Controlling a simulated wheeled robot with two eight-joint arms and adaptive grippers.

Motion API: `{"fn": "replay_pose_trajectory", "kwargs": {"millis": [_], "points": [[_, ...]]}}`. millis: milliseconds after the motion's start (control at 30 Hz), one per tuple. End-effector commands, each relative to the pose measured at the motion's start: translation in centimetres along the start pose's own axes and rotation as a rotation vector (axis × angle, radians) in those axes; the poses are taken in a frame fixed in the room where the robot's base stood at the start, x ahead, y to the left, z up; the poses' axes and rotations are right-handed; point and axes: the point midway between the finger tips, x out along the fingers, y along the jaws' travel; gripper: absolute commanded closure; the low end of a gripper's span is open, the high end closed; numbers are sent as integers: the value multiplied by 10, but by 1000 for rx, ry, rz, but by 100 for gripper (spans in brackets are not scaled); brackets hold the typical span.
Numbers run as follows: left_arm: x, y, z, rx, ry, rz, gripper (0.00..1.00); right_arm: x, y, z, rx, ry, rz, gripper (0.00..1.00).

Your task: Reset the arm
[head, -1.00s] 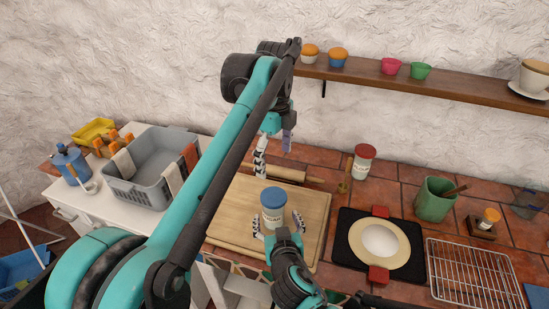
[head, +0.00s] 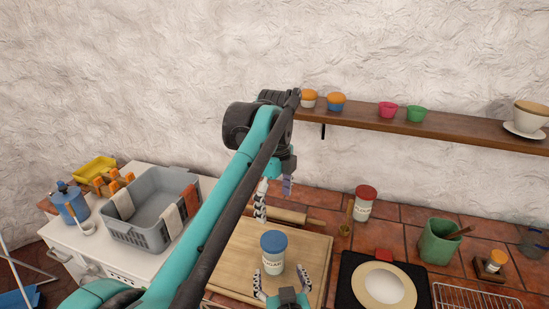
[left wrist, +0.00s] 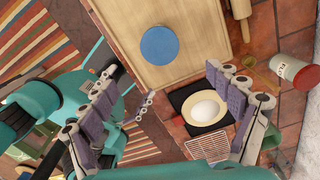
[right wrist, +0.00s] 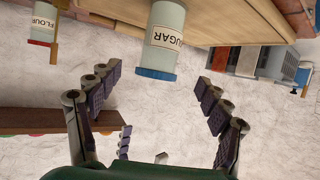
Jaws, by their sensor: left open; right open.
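The sugar jar (head: 273,254), white-labelled with a blue lid, stands upright on the wooden cutting board (head: 312,252). Its lid (left wrist: 160,45) shows from above in the left wrist view, and its label (right wrist: 165,38) shows upside down in the right wrist view. My left gripper (head: 273,198) is open and empty, above the back of the board and apart from the jar. My right gripper (head: 281,280) is open on the jar's near side, fingers spread and holding nothing. In the right wrist view the jar is beyond its fingertips.
A rolling pin (head: 282,215) lies behind the board. A red-lidded jar (head: 364,203), green pot (head: 437,243), and plate (head: 372,291) on a black mat are to the right. A grey basket (head: 150,233) stands left. The wall shelf (head: 450,128) is above.

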Motion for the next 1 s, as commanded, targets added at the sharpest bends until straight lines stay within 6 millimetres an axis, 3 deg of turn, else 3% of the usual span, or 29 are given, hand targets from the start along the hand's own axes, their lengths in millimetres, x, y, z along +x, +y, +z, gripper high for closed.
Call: {"fn": "replay_pose_trajectory", "kwargs": {"millis": [167, 267, 400, 600, 800, 1000], "points": [[2, 22, 12, -178, -9, -51, 10, 1, 25, 5, 2, -52, 50, 22], [10, 52, 25, -420, -10, -122, 10, -2, 55, 13, 4, -126, 102, 22], [33, 103, 41, -826, 14, -250, 10, -13, 96, 28, 12, -251, 158, 22], [86, 177, 52, -1394, 114, -436, 10, -41, 136, 50, 38, -414, 174, 22], [143, 233, 52, -1837, 262, -588, 10, -68, 152, 63, 67, -519, 134, 22], [171, 255, 51, -2034, 355, -654, 10, -81, 154, 66, 78, -553, 100, 22]]}}
